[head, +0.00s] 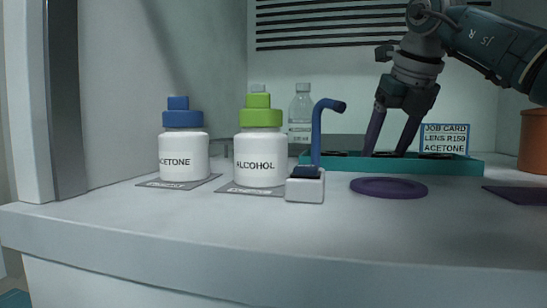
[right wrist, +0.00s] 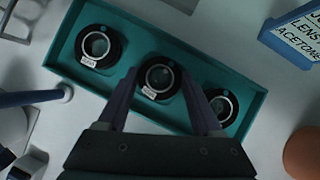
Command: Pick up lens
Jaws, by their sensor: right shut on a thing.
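A teal tray (head: 460,166) stands at the back right of the table and also shows in the right wrist view (right wrist: 62,50). It holds three round lenses in black mounts with small white labels: a left lens (right wrist: 97,45), a middle lens (right wrist: 158,78) and a right lens (right wrist: 222,106). The labels are too small to read. My right gripper (head: 384,153) reaches down into the tray. Its fingers (right wrist: 158,75) are shut on the middle lens, one on each side. The lens still sits in the tray. My left gripper is not in view.
A job card (head: 445,138) reads "LENS R150 ACETONE" behind the tray. A purple disc (head: 389,188) lies in front of it. White acetone (head: 183,158) and alcohol (head: 260,160) bottles and a blue-handled stand (head: 305,187) are left. An orange pot (head: 534,142) is right. The front table is clear.

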